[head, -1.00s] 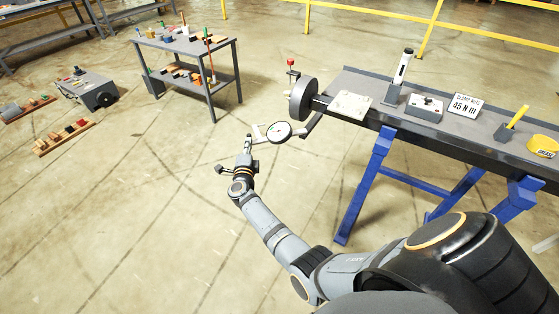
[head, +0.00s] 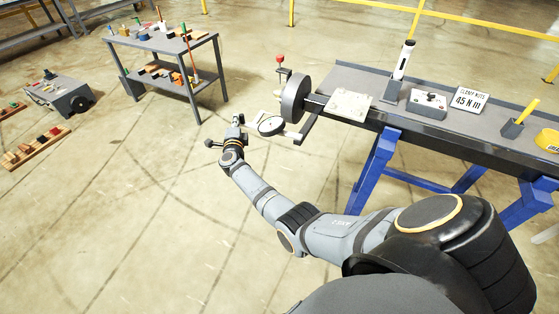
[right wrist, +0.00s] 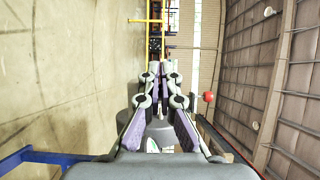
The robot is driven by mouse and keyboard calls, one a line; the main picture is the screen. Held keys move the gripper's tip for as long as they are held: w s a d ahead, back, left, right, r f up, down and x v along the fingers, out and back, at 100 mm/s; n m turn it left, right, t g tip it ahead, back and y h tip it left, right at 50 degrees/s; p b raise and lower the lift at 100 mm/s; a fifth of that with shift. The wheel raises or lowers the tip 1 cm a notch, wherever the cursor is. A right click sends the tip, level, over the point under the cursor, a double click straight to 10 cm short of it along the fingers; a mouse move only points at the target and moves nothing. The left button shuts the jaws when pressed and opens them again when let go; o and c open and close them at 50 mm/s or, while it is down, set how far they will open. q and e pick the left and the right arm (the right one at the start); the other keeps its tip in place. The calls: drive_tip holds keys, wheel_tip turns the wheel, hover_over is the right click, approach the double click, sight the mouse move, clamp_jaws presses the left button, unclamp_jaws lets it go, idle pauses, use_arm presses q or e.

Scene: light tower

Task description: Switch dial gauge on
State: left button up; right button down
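The dial gauge (head: 271,125) has a round white face with a dark rim. It sits on a pale arm at the left end of the bench, beside a dark round disc (head: 293,95). My right gripper (head: 238,119) is just left of the gauge in the head view, apparently apart from it. In the right wrist view the two purple-padded fingers (right wrist: 160,70) stand apart with nothing held between them. Part of a pale round face, probably the gauge (right wrist: 153,146), shows low between the fingers. A switch on the gauge is too small to make out. My left gripper is not in view.
The grey bench (head: 440,131) on blue legs carries a plate (head: 349,105), a switch box (head: 429,101) and a "45 N m" sign (head: 469,98). A red knob (head: 281,58) stands behind the disc. A tool cart (head: 165,44) is at the back left.

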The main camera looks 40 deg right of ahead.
drive_tip(key=shift+w+d, duration=0.55)
drive_tip(key=shift+d, duration=0.25)
drive_tip(key=shift+a, duration=0.1)
